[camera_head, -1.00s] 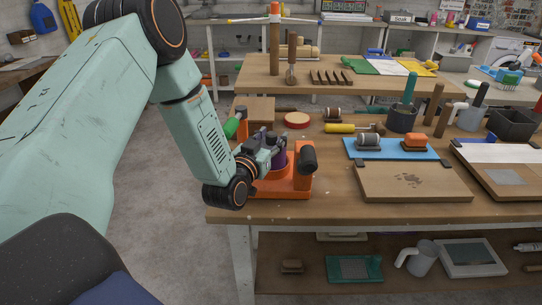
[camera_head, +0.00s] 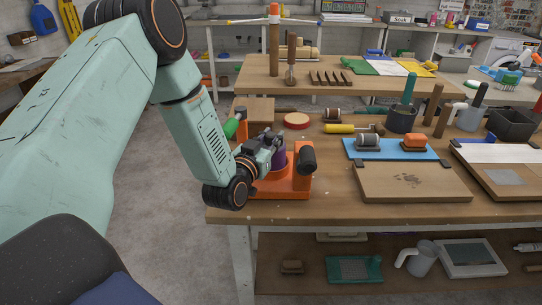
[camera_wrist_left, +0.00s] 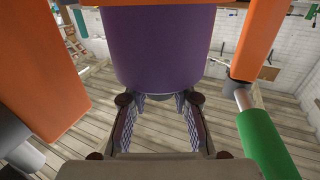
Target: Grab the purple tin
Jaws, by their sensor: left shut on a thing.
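The purple tin (camera_head: 278,160) sits upright at the orange bench fixture (camera_head: 280,187) near the table's left front corner. It is partly hidden behind my left gripper (camera_head: 271,146), which comes in from the left and is shut on it. In the left wrist view the purple tin (camera_wrist_left: 162,45) fills the upper middle, with the fingers of my left gripper (camera_wrist_left: 155,100) against its lower part as pictured. Whether the tin is clear of the fixture cannot be told. My right gripper is not in view.
An orange post (camera_wrist_left: 255,40) and a green handle (camera_wrist_left: 265,145) stand close to the gripper. A red round lid (camera_head: 297,120), a yellow-handled tool (camera_head: 345,128) and a blue mat (camera_head: 392,149) lie behind. A wooden board (camera_head: 415,185) is to the right.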

